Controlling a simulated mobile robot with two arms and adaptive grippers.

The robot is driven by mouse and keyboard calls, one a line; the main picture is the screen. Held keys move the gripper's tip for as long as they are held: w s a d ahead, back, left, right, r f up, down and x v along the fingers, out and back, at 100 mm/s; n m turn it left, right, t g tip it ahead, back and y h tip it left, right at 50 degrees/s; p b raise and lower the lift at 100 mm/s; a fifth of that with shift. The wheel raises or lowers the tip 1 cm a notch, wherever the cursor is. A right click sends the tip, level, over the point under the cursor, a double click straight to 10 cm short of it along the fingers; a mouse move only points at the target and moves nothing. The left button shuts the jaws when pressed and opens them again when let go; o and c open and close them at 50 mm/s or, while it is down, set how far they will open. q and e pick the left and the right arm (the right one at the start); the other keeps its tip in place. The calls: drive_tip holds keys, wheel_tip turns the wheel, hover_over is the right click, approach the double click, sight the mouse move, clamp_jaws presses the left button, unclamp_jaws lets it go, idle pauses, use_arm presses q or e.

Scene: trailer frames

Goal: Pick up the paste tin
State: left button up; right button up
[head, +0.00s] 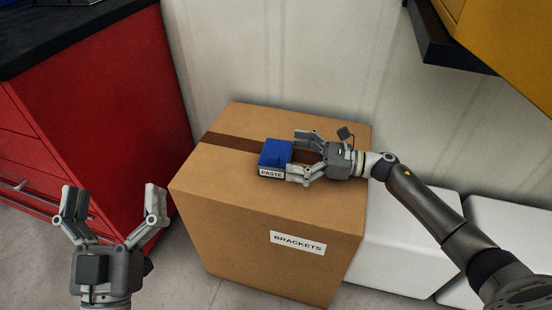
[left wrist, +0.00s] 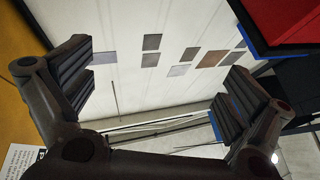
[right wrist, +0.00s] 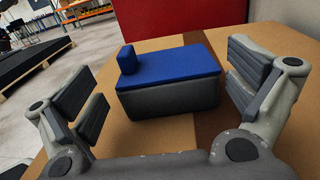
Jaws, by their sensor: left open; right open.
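The paste tin (head: 275,154) is a small box with a blue lid and a white label reading PASTE. It sits on top of the cardboard box (head: 262,237), near its brown tape strip. My right gripper (head: 296,155) is open at the tin's right side, level with it. In the right wrist view the tin (right wrist: 168,80) stands between the two open fingers, with a gap to the left finger; whether the right finger touches it I cannot tell. My left gripper (head: 112,207) is open and empty, apart from the cardboard box, at the lower left.
A red cabinet (head: 100,95) with a dark top stands at the left. White boxes (head: 403,243) stand right of the cardboard box. A yellow cabinet (head: 510,35) with a dark ledge overhangs at the upper right. A pale wall (head: 290,60) is behind.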

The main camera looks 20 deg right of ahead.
sight(276, 153)
drive_tip(key=p+x, duration=0.1)
drive_tip(key=x, duration=0.2)
drive_tip(key=shift+w+a+r, duration=0.1)
drive_tip(key=shift+w+a, duration=0.05)
drive_tip(key=shift+a, duration=0.2)
drive_tip(key=shift+w+a, duration=0.2)
drive_tip(key=shift+a, duration=0.2)
use_arm(q)
drive_tip(key=f+g, duration=0.1)
drive_tip(key=w+f+g+y, duration=0.1)
drive_tip(key=f, duration=0.1)
drive_tip(key=f+g, duration=0.1)
drive_tip(key=f, duration=0.1)
drive_tip(key=shift+w+a+f, duration=0.1)
drive_tip(key=shift+w+a, duration=0.05)
drive_tip(key=shift+w, duration=0.25)
use_arm(e)
drive_tip(key=shift+c, duration=0.3)
drive_tip(key=c, duration=1.3)
